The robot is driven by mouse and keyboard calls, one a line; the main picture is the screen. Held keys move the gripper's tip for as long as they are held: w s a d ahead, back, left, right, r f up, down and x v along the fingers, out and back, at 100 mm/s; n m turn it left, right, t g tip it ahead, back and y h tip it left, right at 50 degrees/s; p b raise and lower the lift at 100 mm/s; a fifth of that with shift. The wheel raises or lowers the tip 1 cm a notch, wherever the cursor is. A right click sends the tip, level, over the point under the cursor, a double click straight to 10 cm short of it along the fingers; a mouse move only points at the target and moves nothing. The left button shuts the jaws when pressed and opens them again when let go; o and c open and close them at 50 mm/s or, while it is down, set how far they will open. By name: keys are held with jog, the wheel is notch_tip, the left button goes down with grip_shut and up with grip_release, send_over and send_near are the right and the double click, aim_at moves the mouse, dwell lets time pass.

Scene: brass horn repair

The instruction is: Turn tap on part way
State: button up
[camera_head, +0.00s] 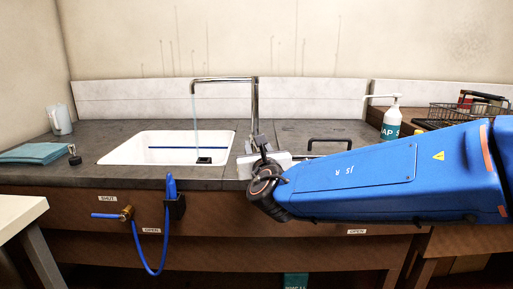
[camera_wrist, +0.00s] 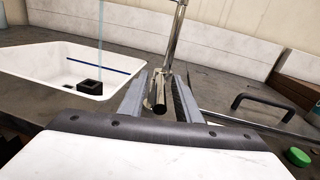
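The chrome tap (camera_head: 255,100) stands behind the sink's right side, its spout reaching left over the white basin (camera_head: 125,150). A thin water stream (camera_head: 195,120) falls from the spout into the basin; it also shows in the wrist view (camera_wrist: 100,35). My gripper (camera_head: 265,158) is at the tap's base, partly hidden by my arm in the head view. In the wrist view my gripper (camera_wrist: 161,82) has its two grey fingers apart, on either side of the tap's short dark-ended lever (camera_wrist: 160,104). Gaps show between the lever and the fingers.
A black handle (camera_head: 330,142) stands on the counter right of the tap. A soap bottle (camera_head: 392,120) and wire basket (camera_head: 465,112) are further right. A jug (camera_head: 60,118) and folded cloth (camera_head: 35,153) lie left. A blue hose (camera_head: 150,262) hangs at the front.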

jog(key=s+d, duration=0.2)
jog(key=s, duration=1.5)
jog(key=shift+s, duration=0.15)
jog(key=shift+d, duration=0.1)
jog(key=s+d+f+m+g+h, duration=0.1)
jog(key=d+f+m+g+h, duration=0.2)
jog(key=d+m, duration=0.4)
jog(key=s+d+f+m+g+h, duration=0.1)
jog(key=d+f+m+g+h, duration=0.1)
jog(key=d+f+m, duration=0.55)
jog(key=s+d+f+m+g+h, duration=0.1)
jog(key=d+f+m+g+h, duration=0.2)
jog(key=d, duration=0.7)
jog(key=s+f+m+g+y, duration=0.5)
jog(key=s+m, duration=0.6)
jog(key=m, duration=0.9)
jog(key=shift+s+d+f+m+y, duration=0.2)
jog(key=shift+s+f+m+y, duration=0.15)
jog(key=shift+f, duration=0.9)
